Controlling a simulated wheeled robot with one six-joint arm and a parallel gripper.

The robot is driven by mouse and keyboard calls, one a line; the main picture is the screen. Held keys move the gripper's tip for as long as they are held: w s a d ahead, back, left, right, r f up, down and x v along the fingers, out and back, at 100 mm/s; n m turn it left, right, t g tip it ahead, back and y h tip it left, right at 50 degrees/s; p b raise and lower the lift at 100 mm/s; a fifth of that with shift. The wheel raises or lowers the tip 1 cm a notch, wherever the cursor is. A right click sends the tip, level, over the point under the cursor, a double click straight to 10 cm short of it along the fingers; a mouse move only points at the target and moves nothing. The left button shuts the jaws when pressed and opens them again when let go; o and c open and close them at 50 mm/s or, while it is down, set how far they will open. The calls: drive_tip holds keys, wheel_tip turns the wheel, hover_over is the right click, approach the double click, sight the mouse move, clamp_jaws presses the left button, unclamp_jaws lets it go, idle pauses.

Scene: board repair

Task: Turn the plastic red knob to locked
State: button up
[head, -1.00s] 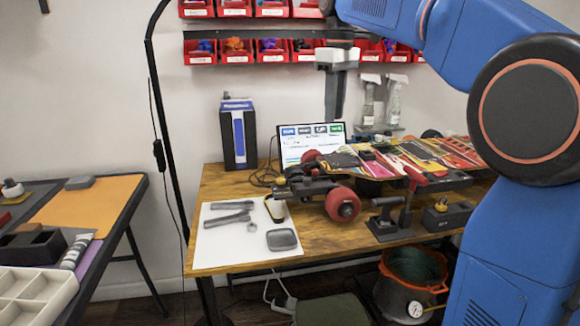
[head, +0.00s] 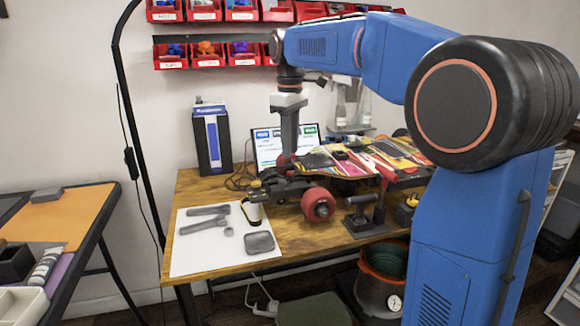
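My gripper (head: 289,135) points straight down at the left end of the skateboard (head: 350,160), in front of the screen. Its tips are close to the skateboard's wheels. Whether its fingers are open or shut cannot be made out. A black clamp-like stand (head: 362,218) stands on the table in front of the skateboard, with a small red part (head: 384,182) beside its upright. I cannot tell whether this red part is the knob. No locked marking is readable.
The wooden table (head: 320,238) holds a white sheet (head: 195,255) with several grey tools. A blue-and-black box (head: 211,140) and a screen (head: 283,146) stand behind. A pot (head: 380,290) is below the table. Red bins (head: 210,55) hang on the wall.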

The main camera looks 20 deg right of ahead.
sight(290, 172)
wheel_tip(290, 172, down, 7)
drive_tip(key=shift+r, duration=0.15)
idle(0.4)
clamp_jaws()
